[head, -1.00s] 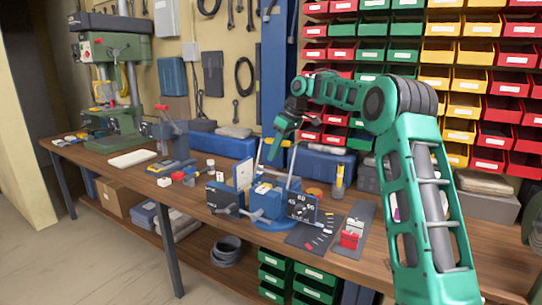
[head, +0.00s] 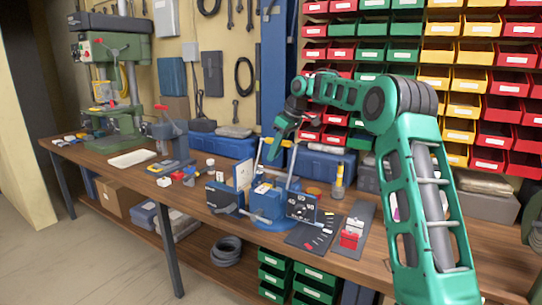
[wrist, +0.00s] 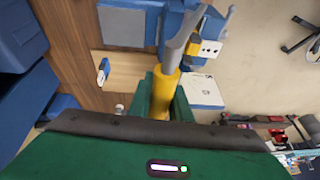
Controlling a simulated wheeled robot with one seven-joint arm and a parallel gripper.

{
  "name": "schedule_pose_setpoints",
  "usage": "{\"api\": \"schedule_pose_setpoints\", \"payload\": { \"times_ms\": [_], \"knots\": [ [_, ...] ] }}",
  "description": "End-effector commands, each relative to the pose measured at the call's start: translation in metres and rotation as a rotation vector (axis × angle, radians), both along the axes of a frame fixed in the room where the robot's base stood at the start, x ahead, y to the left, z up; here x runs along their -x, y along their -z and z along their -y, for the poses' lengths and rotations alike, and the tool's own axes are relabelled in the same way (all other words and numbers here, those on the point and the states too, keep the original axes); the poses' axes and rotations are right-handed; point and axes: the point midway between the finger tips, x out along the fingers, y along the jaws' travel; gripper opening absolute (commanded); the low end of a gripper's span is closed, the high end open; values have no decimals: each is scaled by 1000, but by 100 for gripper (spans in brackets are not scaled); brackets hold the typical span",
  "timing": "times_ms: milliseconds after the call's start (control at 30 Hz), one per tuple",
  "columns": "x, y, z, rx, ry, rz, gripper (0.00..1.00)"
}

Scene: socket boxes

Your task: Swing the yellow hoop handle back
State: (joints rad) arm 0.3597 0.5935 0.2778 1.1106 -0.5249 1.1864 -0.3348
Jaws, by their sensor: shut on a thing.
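The yellow hoop handle (wrist: 170,78) shows in the wrist view as a yellow grip with a grey metal rod running up from it. My gripper (wrist: 166,95) is shut on the yellow grip, one green finger on each side. In the head view my gripper (head: 272,153) is over the blue socket box (head: 268,203) on the bench, at the top of the hoop. The hoop's two metal side rods rise from the box, close to upright. My fingers hide much of the grip there.
A grey panel (head: 244,175) stands up left of the hoop, and a dark panel with a dial (head: 301,207) is to its right. Blue cases (head: 323,163) lie behind.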

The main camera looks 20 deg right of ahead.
Motion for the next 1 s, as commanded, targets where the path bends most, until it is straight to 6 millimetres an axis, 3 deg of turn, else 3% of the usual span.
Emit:
{"api": "schedule_pose_setpoints", "payload": {
  "times_ms": [100, 133, 200, 633, 1000],
  "knots": [
    [0, 1, -2, -2, -3, -2, 0],
    [0, 1, -2, -2, -3, -2, 20],
    [0, 1, -2, -1, -3, -2, 36],
    [2, -8, 2, 0, -1, 0, 36],
    [17, -68, 22, 0, -1, 1, 36]
  ]
}}
